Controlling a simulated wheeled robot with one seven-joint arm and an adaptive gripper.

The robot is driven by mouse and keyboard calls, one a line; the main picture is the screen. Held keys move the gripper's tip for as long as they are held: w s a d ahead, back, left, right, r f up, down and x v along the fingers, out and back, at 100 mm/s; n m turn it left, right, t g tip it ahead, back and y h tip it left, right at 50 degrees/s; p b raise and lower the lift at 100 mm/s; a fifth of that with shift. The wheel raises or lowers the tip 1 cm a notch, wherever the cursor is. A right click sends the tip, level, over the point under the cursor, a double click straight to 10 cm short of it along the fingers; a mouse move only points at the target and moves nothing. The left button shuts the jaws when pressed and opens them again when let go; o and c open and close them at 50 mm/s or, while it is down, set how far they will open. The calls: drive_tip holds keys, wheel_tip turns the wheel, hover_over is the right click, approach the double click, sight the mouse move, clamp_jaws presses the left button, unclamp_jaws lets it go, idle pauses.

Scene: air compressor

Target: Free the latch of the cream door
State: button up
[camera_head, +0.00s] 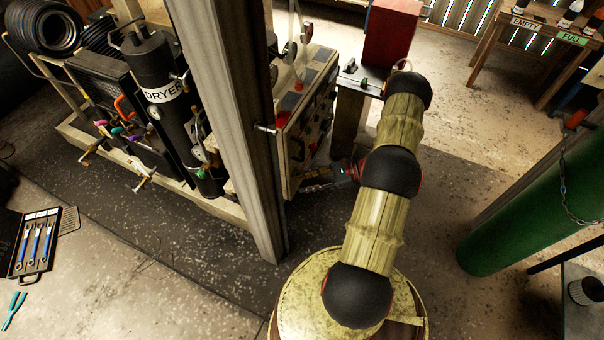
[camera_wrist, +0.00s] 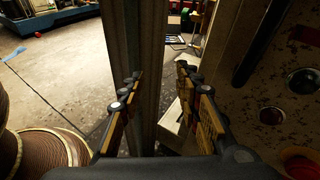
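A cream panel or door (camera_head: 292,160), worn and carrying gauges and knobs, stands just right of the grey post in the head view. A small rod-like handle (camera_head: 265,129) sticks out from its left edge; I cannot tell whether it is the latch. My gripper (camera_head: 312,187) is low beside the panel's lower front, partly hidden by my arm. In the wrist view my gripper (camera_wrist: 160,100) has its fingers wide apart, with nothing held between them. A worn panel face (camera_wrist: 240,110) with round fittings fills the right side there. A small pale block (camera_wrist: 172,125) shows beyond the fingers.
The grey post (camera_head: 225,110) stands close left of the panel, and in the wrist view it (camera_wrist: 138,60) rises behind the fingers. The black dryer (camera_head: 160,90) is further left. Open floor (camera_head: 150,290) is at front left.

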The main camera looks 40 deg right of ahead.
drive_tip(key=w+d+f+m+t+h, duration=0.2)
drive_tip(key=d+f+m+t+h, duration=0.3)
drive_tip(key=d+f+m+t, duration=0.35)
drive_tip(key=f+b+x, duration=0.1)
drive_tip(key=b+x, duration=0.1)
drive_tip(key=x, duration=0.5)
drive_tip(key=shift+f+n+g, duration=0.25)
drive_tip(key=shift+n+g, duration=0.2)
drive_tip(key=c, duration=0.3)
clamp_jaws()
